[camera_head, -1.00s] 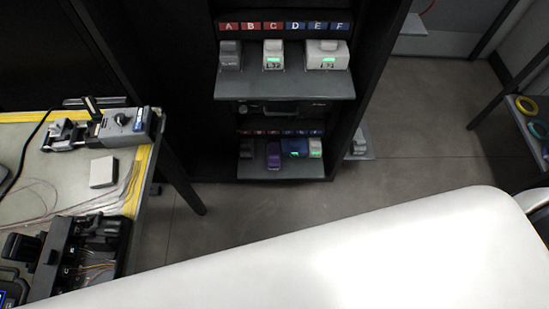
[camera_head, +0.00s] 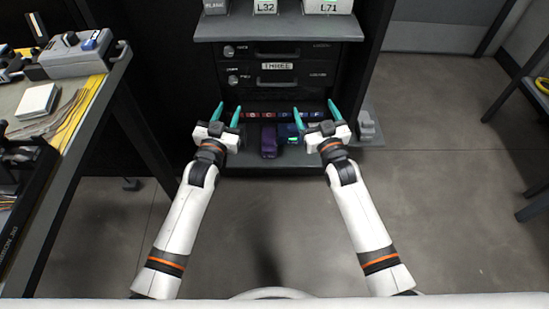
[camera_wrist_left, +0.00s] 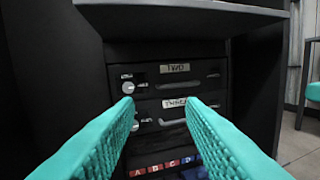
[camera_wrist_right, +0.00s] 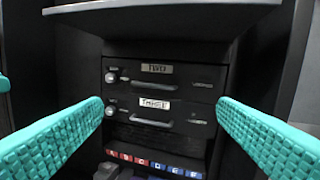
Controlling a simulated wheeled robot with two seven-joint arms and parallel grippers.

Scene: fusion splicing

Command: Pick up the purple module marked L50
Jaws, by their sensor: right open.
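A purple module (camera_head: 268,141) stands on the lower shelf (camera_head: 262,166) of the dark cabinet, between my two grippers in the head view. Its marking cannot be read. My left gripper (camera_head: 228,110) is open and empty, to the left of the purple module and apart from it. My right gripper (camera_head: 314,108) is open and empty, to its right. A blue module (camera_head: 288,133) sits just right of the purple one, partly hidden by the right gripper. The wrist views show both pairs of teal fingers apart with nothing between them.
Drawers marked TWO (camera_wrist_right: 155,68) and THREE (camera_head: 278,66) are above the lower shelf. An upper shelf (camera_head: 270,29) holds modules marked L32 (camera_head: 264,6) and L71 (camera_head: 328,6). A workbench with a white block (camera_head: 37,100) stands at the left.

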